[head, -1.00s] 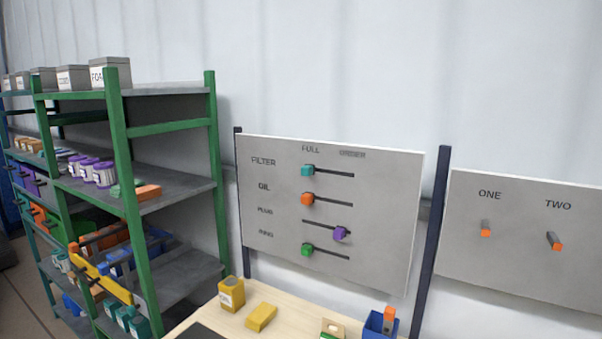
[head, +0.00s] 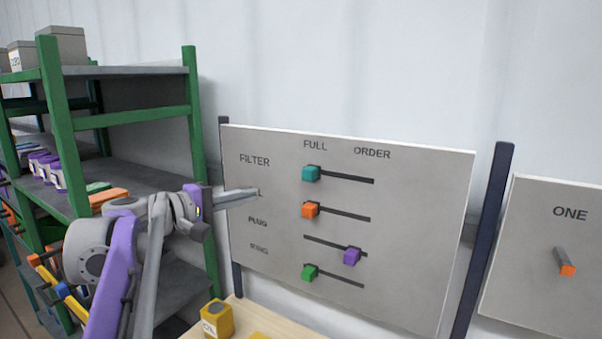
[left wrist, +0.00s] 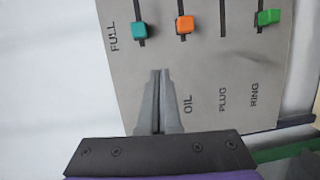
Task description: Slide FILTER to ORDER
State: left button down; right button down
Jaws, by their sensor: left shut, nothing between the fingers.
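The grey board (head: 420,240) has rows FILTER, PLUG and RING readable in the head view, with columns FULL and ORDER. The teal FILTER slider (head: 311,174) is at the left end of its slot, under FULL; it also shows in the left wrist view (left wrist: 139,29). My left gripper (head: 258,193) is shut and empty, its tip in front of the board, left of the sliders and below the FILTER label. It covers the OIL label in the head view; in the left wrist view its fingers (left wrist: 159,72) point toward the gap between the teal and orange sliders. My right gripper is not in view.
The orange slider (head: 311,210) and green slider (head: 310,272) are at the left; the purple slider (head: 352,256) is further right. A green shelf (head: 194,130) stands left, behind my arm. A yellow box (head: 217,318) sits on the table below. Space right of the teal slider is clear.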

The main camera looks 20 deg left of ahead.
aim_at(311, 173)
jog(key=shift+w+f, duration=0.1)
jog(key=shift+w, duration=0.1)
pick_arm(q)
jog(key=a+r, duration=0.2)
jog(key=shift+w+r+n+t, duration=0.2)
jog(key=shift+r+n+t, duration=0.1)
jog(key=shift+r+t, duration=0.1)
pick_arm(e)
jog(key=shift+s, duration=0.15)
pick_arm(q)
jog(key=shift+d, duration=0.1)
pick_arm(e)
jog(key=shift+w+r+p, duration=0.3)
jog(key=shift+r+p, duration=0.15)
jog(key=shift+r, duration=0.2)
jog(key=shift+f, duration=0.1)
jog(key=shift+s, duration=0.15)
pick_arm(q)
jog(key=w+d, duration=0.2)
jog(key=w, duration=0.1)
jog(key=w+d, duration=0.5)
jog(key=w, duration=0.1)
jog(key=shift+d+f, duration=0.1)
jog(key=shift+d, duration=0.25)
